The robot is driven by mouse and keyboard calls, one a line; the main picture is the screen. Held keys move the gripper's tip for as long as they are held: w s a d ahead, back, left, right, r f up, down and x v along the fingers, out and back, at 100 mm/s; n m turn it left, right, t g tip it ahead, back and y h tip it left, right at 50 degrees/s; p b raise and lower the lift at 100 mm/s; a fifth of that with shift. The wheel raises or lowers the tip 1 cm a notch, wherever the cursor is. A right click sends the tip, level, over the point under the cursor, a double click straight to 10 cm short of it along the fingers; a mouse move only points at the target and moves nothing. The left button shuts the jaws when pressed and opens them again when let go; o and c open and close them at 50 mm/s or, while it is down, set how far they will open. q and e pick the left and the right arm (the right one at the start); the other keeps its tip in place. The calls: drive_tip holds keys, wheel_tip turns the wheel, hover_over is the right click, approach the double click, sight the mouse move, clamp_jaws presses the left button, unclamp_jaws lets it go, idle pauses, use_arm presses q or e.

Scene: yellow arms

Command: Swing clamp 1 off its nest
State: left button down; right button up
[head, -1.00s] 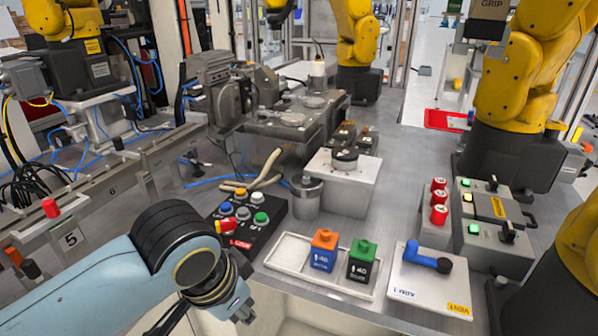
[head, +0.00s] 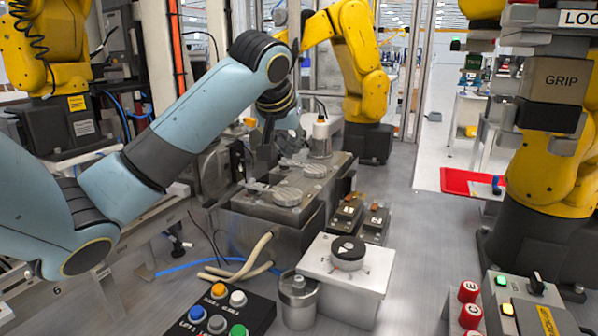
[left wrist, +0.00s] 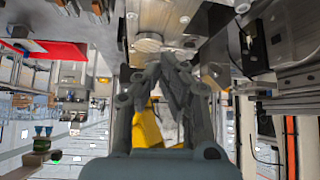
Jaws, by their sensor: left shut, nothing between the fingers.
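A grey metal fixture block (head: 250,226) stands in the middle of the head view. Round metal discs sit on its top, a near one (head: 287,196) and a far one (head: 316,171). My left gripper (head: 262,172) points down over the block's left side, just left of the discs. In the left wrist view its dark fingers (left wrist: 172,75) are together with nothing between them, and a disc (left wrist: 149,42) shows beyond them. I cannot clearly pick out clamp 1 or its number; it may be behind the fingers. Contact with the fixture cannot be told. My right gripper is out of view.
A white box with a black knob (head: 347,252) stands in front of the fixture. A metal canister (head: 298,300) and a black button box (head: 222,316) are nearer. Two small dark units (head: 361,217) sit right of the fixture.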

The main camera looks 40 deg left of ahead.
sight(273, 192)
use_arm(q)
drive_tip(key=x, duration=0.9)
drive_tip(key=shift+w+f, duration=0.2)
drive_tip(key=shift+f, duration=0.15)
drive_tip(key=s, duration=0.1)
drive_tip(key=s+d+p, duration=0.1)
drive_tip(key=s, duration=0.1)
drive_tip(key=shift+d, duration=0.15)
drive_tip(key=shift+s+d+f, duration=0.1)
drive_tip(key=shift+s+d, duration=0.1)
drive_tip(key=shift+s, duration=0.15)
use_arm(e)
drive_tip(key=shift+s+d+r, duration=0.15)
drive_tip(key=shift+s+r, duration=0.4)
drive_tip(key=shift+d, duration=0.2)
